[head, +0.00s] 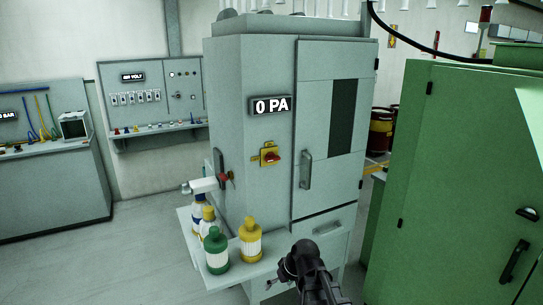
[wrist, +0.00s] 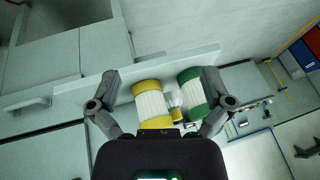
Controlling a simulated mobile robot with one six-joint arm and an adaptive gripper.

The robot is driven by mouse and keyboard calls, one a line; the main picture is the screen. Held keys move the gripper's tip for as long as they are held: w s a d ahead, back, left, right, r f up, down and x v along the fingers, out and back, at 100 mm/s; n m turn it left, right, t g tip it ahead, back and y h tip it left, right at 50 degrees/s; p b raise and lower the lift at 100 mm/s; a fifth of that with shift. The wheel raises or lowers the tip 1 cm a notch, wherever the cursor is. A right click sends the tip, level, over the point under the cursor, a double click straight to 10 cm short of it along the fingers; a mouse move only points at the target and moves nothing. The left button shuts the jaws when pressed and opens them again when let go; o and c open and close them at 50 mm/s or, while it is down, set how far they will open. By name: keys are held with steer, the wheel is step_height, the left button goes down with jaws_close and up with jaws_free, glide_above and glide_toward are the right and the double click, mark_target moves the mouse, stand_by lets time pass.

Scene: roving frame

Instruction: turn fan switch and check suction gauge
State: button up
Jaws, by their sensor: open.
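The suction gauge (head: 270,106) is a dark display on the grey cabinet's (head: 250,60) left face and reads "0 PA". Below it is the fan switch (head: 271,156), a red knob on a yellow plate. I cannot read its setting. My gripper (head: 303,258) is in front of the cabinet, lower than the switch and to its right in the head view. In the wrist view my gripper (wrist: 160,85) has its fingers spread wide with nothing held. Neither switch nor gauge can be made out in the wrist view.
A shelf (head: 196,250) on the cabinet holds a yellow bottle (head: 250,240), a green bottle (head: 216,250) and others behind. A door handle (head: 305,171) sticks out right of the switch. A green cabinet (head: 460,160) stands close on the right. Floor at left is clear.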

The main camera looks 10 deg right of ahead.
steer(key=w+a+r+n+t+y+p, duration=0.2)
steer(key=w+r+t+y+p, duration=0.15)
steer(key=w+r, duration=0.5)
steer(key=m+t+h+p, duration=0.2)
steer(key=t+p, duration=0.3)
steer(key=t, duration=0.6)
glide_toward(274, 160)
steer(key=v, duration=0.3)
steer(key=shift+w+d+r+g, duration=0.15)
steer(key=shift+w+r+g, duration=0.1)
steer(key=shift+w, duration=0.15)
steer(key=x, duration=1.3)
steer(key=shift+w+a, duration=0.25)
steer(key=c, duration=0.8)
